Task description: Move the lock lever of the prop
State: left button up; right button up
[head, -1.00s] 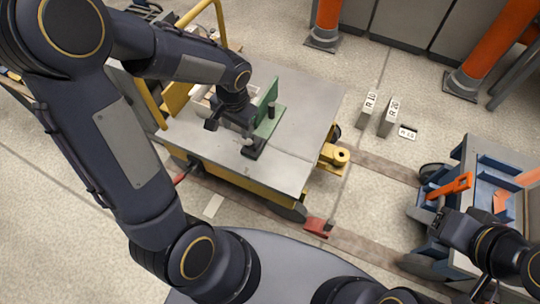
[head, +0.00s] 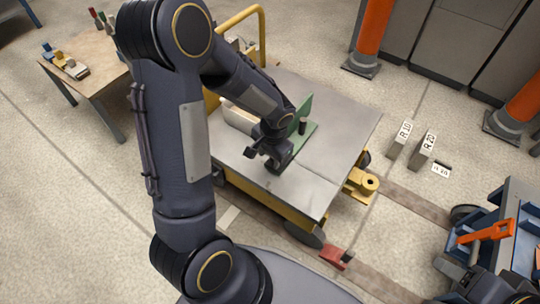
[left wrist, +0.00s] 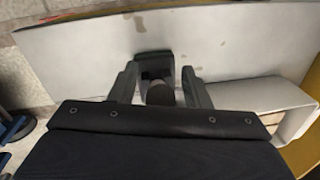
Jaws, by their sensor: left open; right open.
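In the head view my left gripper (head: 270,163) is low over the grey top of the yellow cart, in front of an upright green plate (head: 303,112) with a dark cylinder (head: 302,126). In the left wrist view the two fingers (left wrist: 160,88) are apart, with a dark rounded knob (left wrist: 161,94) between them and a black block (left wrist: 155,66) just beyond. Whether the fingers touch the knob I cannot tell. The gripper hides this spot in the head view, and I cannot make out the lock lever clearly. My right gripper (head: 482,283) is open, partly cut off at the lower right.
The cart top (head: 335,140) is bare at the right. A yellow rail (head: 262,30) rises behind it. A blue cart (head: 518,215) with an orange handle (head: 485,232) stands at the right, near number blocks (head: 421,148). A wooden table (head: 90,55) stands at the far left.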

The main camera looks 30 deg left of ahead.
pick_arm(q)
jog(key=shift+c, duration=0.4)
grip_shut()
jog(key=shift+r, duration=0.1)
